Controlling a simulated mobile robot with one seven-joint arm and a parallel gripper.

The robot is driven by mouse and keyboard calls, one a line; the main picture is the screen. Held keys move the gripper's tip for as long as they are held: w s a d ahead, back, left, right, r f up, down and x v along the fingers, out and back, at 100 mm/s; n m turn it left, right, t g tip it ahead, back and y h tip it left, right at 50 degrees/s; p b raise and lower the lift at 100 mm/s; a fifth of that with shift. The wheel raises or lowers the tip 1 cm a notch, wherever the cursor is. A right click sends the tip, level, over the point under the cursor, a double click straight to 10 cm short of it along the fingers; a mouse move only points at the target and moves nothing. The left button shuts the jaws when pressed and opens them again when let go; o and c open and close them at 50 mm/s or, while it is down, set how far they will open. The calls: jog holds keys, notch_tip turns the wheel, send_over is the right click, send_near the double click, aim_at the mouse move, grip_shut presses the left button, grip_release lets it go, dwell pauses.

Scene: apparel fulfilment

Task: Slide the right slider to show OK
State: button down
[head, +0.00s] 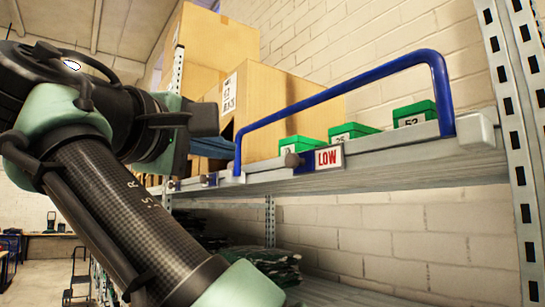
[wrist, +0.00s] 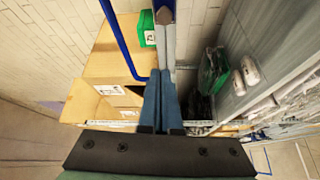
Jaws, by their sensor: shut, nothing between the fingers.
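The right slider sits on the shelf's front rail in the head view, with a round brown knob (head: 292,160) at its left. A white label with red LOW (head: 328,158) shows just right of the knob; no OK is visible. A second slider (head: 207,180) is farther left along the rail, its label too small to read. My gripper (head: 231,151) is left of and slightly above the right knob, apart from it in the picture. Its blue fingers are together and empty in the wrist view (wrist: 160,73), over the line of the shelf rail (wrist: 167,45).
A blue tubular handle (head: 350,92) arches above the rail around the LOW label. Green boxes (head: 350,131) and cardboard boxes (head: 275,105) stand on the shelf behind. A perforated upright (head: 515,120) closes the right side. Dark folded goods (head: 265,262) lie on the shelf below.

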aim_at(308, 155)
jog(key=r+p+x, duration=0.1)
jog(key=p+x, duration=0.6)
jog(key=x, duration=0.3)
jog(key=shift+s+d+f+p, duration=0.25)
jog(key=shift+s+d+f, duration=0.15)
jog(key=shift+s+d, duration=0.3)
jog(key=shift+s+d+f+p, duration=0.2)
jog(key=shift+s+d+f, duration=0.25)
jog(key=shift+s+d, duration=0.25)
jog(key=shift+s, duration=0.1)
jog(key=s+d+b, duration=0.1)
jog(key=s+b, duration=0.1)
jog(key=s+d+b, duration=0.2)
jog(key=shift+f, duration=0.1)
jog(key=shift+s+d, duration=0.2)
jog(key=shift+w+r, duration=0.1)
jog(key=shift+r, duration=0.15)
